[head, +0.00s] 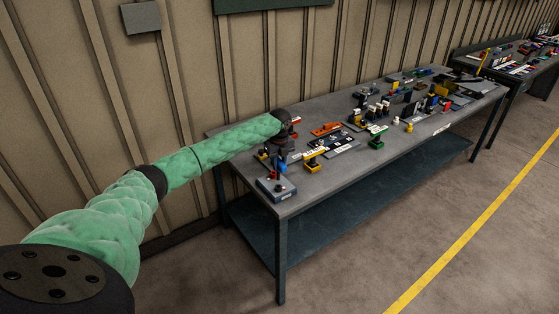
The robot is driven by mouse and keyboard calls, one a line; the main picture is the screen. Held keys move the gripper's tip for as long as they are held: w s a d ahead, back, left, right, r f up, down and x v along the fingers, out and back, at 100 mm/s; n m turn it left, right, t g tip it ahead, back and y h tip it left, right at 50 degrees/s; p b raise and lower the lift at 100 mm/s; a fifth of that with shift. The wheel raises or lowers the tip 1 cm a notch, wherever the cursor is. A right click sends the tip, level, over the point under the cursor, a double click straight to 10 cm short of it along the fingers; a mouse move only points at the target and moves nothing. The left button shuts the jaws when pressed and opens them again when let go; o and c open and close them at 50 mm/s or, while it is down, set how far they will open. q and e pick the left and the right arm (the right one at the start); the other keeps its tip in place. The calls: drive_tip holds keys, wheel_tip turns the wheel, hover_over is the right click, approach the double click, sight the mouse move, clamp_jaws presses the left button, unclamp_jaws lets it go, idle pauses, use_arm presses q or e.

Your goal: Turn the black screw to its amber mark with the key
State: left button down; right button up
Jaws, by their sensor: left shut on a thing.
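My left arm reaches in from the left to the near left end of the workbench. My left gripper (275,169) points down there, over a small dark grey block (275,188) with a red part on it. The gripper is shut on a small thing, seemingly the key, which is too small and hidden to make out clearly. I cannot pick out the black screw or its amber mark at this size. My right gripper is not in view.
The grey workbench (322,187) carries several small fixtures to the right: a yellow one (313,163), an orange one (326,130) and a green one (376,143). A ribbed wall stands behind. A second bench stands at far right.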

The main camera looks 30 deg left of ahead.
use_arm(q)
drive_tip(key=shift+f, duration=1.05)
drive_tip(key=shift+d+r, duration=0.1)
drive_tip(key=shift+f+b, duration=0.5)
drive_tip(key=shift+f, duration=1.05)
idle(1.6)
drive_tip(key=shift+s+a+m, duration=0.1)
drive_tip(key=shift+m, duration=0.85)
drive_tip(key=shift+s+a+m, duration=0.1)
drive_tip(key=shift+m, duration=0.85)
drive_tip(key=shift+w+f, duration=0.1)
idle(0.5)
drive_tip(key=shift+r+p, duration=0.5)
drive_tip(key=shift+r, duration=2.8)
